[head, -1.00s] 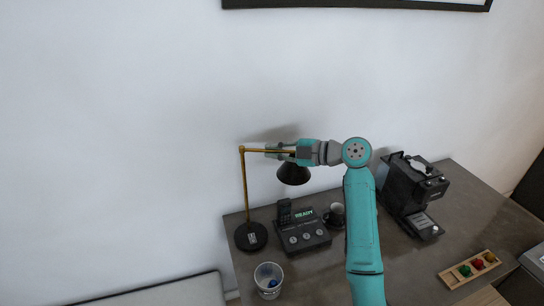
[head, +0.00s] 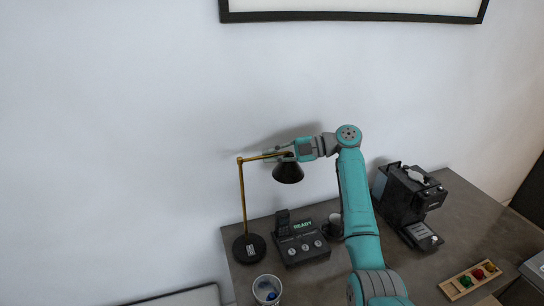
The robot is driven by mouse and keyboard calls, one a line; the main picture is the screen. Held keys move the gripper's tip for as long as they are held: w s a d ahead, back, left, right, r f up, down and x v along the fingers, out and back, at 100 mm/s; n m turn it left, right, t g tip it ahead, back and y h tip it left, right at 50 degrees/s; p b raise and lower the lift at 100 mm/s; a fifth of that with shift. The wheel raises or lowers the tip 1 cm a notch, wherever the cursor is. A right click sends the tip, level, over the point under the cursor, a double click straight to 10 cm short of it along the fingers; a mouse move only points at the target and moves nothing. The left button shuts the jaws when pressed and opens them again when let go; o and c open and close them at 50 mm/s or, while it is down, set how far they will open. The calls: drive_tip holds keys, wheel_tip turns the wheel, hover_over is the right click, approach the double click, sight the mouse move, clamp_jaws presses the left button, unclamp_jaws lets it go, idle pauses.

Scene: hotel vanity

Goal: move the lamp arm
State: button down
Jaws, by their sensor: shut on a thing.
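The desk lamp has a round black base (head: 249,248), a thin upright brass post (head: 243,202) and a brass lamp arm (head: 259,157) running right from the post's top. A black conical shade (head: 287,173) hangs at the arm's right end. My gripper (head: 276,155) is shut on the lamp arm, just above and left of the shade. The fingertips are small in the head view and partly merge with the brass. The lamp arm tilts slightly, its right end a little higher than its left.
A black phone console (head: 301,243) stands right of the lamp base, with a dark cup (head: 335,223) beside it. A coffee machine (head: 411,203) stands further right. A glass (head: 267,290) is at the front left. A wooden tray (head: 451,290) holds coloured pieces. The wall is close behind.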

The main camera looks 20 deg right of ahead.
drive_tip(key=shift+w, duration=0.1)
drive_tip(key=c, duration=1.2)
unclamp_jaws()
drive_tip(key=v, duration=1.2)
